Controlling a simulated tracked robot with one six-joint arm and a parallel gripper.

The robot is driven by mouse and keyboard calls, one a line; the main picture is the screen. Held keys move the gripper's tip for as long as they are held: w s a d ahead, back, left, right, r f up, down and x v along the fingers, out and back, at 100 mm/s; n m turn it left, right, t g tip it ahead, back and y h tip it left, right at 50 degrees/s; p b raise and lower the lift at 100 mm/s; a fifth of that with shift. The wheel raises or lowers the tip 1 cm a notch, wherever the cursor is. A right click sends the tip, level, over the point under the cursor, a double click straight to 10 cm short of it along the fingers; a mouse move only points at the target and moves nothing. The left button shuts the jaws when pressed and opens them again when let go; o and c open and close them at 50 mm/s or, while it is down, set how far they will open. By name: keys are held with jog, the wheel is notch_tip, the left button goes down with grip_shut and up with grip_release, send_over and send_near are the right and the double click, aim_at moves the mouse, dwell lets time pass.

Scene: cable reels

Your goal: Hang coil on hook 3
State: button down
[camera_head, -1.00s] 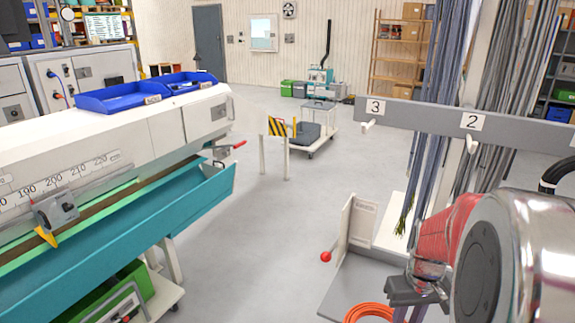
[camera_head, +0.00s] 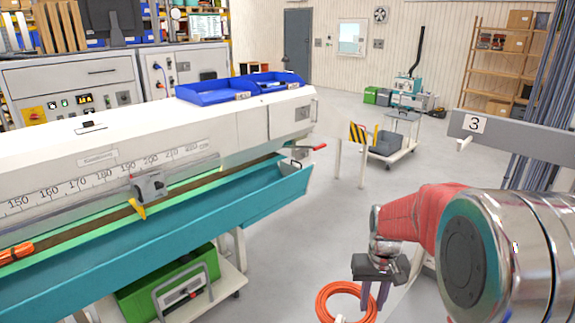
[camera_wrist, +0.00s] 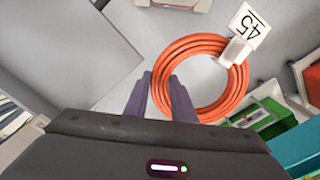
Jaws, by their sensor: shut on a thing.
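My gripper (camera_head: 374,300) is shut on the orange cable coil (camera_head: 324,301), low at the bottom of the head view. In the wrist view the coil (camera_wrist: 198,46) shows as a round ring at the two dark fingertips (camera_wrist: 160,84), with a white tag marked 45 (camera_wrist: 249,25) on its far side. Hook 3 (camera_head: 464,145) is a short pale peg under the plate marked 3 (camera_head: 477,124), on the grey rail at the right. My gripper and the coil are lower in the picture and left of the hook, apart from it.
A long white machine with a teal trough (camera_head: 190,249) fills the left. A green bin (camera_head: 168,284) sits on a low cart beneath it. A striped barrier (camera_head: 358,133) and a trolley (camera_head: 393,153) stand farther back. Grey cables (camera_head: 545,130) hang at right. Open floor lies between.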

aim_at(343, 286)
jog(key=shift+n, duration=0.4)
jog(key=w+a, duration=0.6)
jog(key=shift+w+f, duration=0.15)
jog(key=shift+w, duration=0.05)
jog(key=shift+a, duration=0.1)
